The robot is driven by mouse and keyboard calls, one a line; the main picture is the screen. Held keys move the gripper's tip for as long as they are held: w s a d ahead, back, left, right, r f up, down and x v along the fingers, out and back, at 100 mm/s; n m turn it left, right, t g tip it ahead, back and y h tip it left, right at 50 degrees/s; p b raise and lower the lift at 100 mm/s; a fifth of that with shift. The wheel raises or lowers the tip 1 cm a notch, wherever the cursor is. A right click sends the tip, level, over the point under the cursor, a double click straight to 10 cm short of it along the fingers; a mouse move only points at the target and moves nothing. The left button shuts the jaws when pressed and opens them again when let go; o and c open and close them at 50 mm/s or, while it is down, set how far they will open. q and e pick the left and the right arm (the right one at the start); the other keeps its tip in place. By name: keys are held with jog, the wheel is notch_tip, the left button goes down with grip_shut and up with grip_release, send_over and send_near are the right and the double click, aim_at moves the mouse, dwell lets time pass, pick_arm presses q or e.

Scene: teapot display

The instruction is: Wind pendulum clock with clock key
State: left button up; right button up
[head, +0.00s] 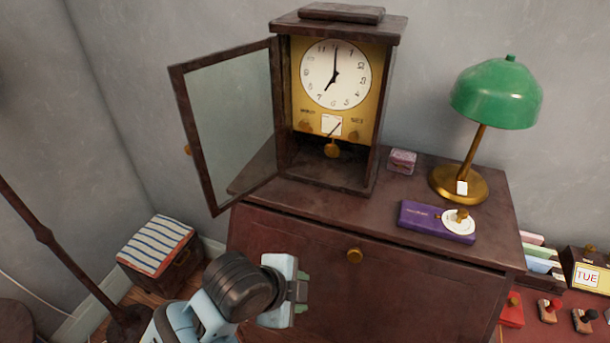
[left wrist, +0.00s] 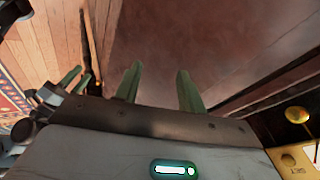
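The pendulum clock (head: 335,120) stands on the cabinet in the head view, its glass door (head: 230,125) swung open to the left. Its dial (head: 335,75) is white, above a gold plate with two winding spots and a brass pendulum bob (head: 332,149). The bob also shows in the left wrist view (left wrist: 297,115). A small brass piece, possibly the clock key (head: 462,215), sits on a white disc on a purple box. My left gripper (head: 301,288) is empty, below and in front of the clock; its green fingers (left wrist: 157,88) are apart. My right gripper (left wrist: 76,80) shows small; its opening is unclear.
The purple box (head: 420,217) lies on the cabinet top (head: 395,190), right of the clock. A green lamp (head: 497,95) and a small pink box (head: 402,161) stand nearby. The open door blocks the clock's left side. Stamps and a calendar (head: 588,275) are at lower right.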

pick_arm(q)
jog(key=w+d+r+m+t, duration=0.1)
jog(key=w+d+r+m, duration=0.4)
jog(key=r+m, duration=0.25)
jog(key=m+t+y, duration=0.4)
jog(key=m+y, duration=0.2)
jog(key=m, duration=0.9)
send_near(306, 127)
jog(key=shift+x, duration=3.8)
jog(key=c, duration=0.7)
